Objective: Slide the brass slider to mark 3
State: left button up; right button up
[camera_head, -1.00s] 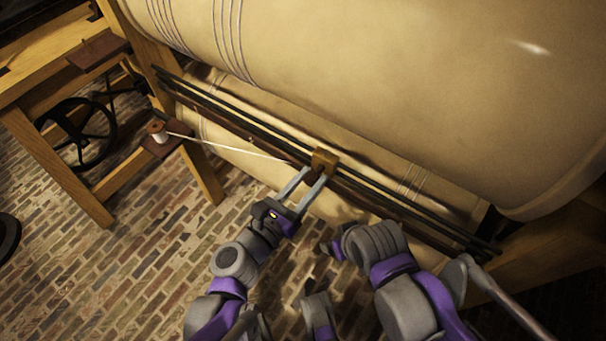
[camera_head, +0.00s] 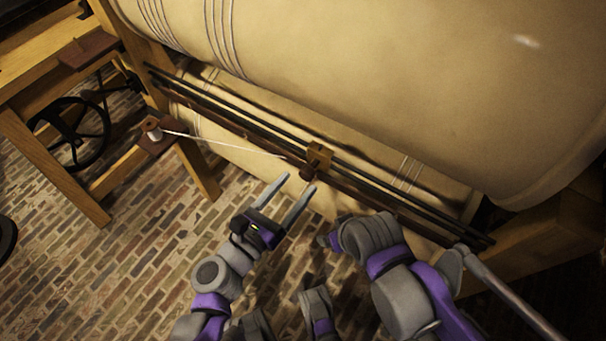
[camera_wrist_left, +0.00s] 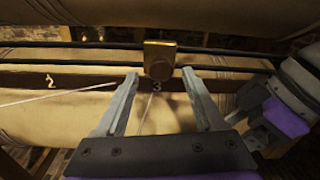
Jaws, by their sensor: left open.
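The brass slider (camera_head: 319,155) sits on the dark double rail (camera_head: 250,123) in front of the cream cloth roll. In the left wrist view the slider (camera_wrist_left: 159,52) has a round dark knob (camera_wrist_left: 160,70) on its front, directly above the mark 3 (camera_wrist_left: 157,86). Mark 2 (camera_wrist_left: 50,80) is farther left on the same bar. My left gripper (camera_head: 294,184) is open and empty, its fingertips a little in front of the slider and apart from it. In the wrist view its fingers (camera_wrist_left: 160,78) point toward either side of the knob.
A white cord (camera_head: 225,144) runs from a spool (camera_head: 153,131) at the left toward the slider. My right arm (camera_head: 375,245) is close beside the left gripper. A wooden frame (camera_head: 55,165) with a black wheel stands left. Brick floor is open below.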

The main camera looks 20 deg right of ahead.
pick_arm(q)
jog(key=v, duration=0.6)
jog(key=shift+s+a, duration=0.25)
jog(key=shift+a, duration=0.05)
pick_arm(e)
jog(key=shift+r, duration=0.35)
pick_arm(q)
jog(key=s+a+f+m+g+y, duration=0.2)
jog(key=a+f+m+g+y, duration=0.2)
jog(key=a+f+m+y, duration=0.85)
jog(key=s+a+r+m+g+y, duration=0.1)
jog(key=s+a+r+m+y, duration=0.15)
jog(key=a+m, duration=0.95)
notch_tip(320, 180, up, 18)
jog(key=w+d+m+p, duration=0.1)
jog(key=d+m+p, duration=0.1)
jog(key=p, duration=1.5)
jog(key=shift+w+t, duration=0.3)
jog(key=shift+w, duration=0.05)
pick_arm(e)
notch_tip(320, 180, up, 18)
jog(key=w, duration=0.2)
jog(key=shift+r+t, duration=0.2)
jog(key=shift+t, duration=0.2)
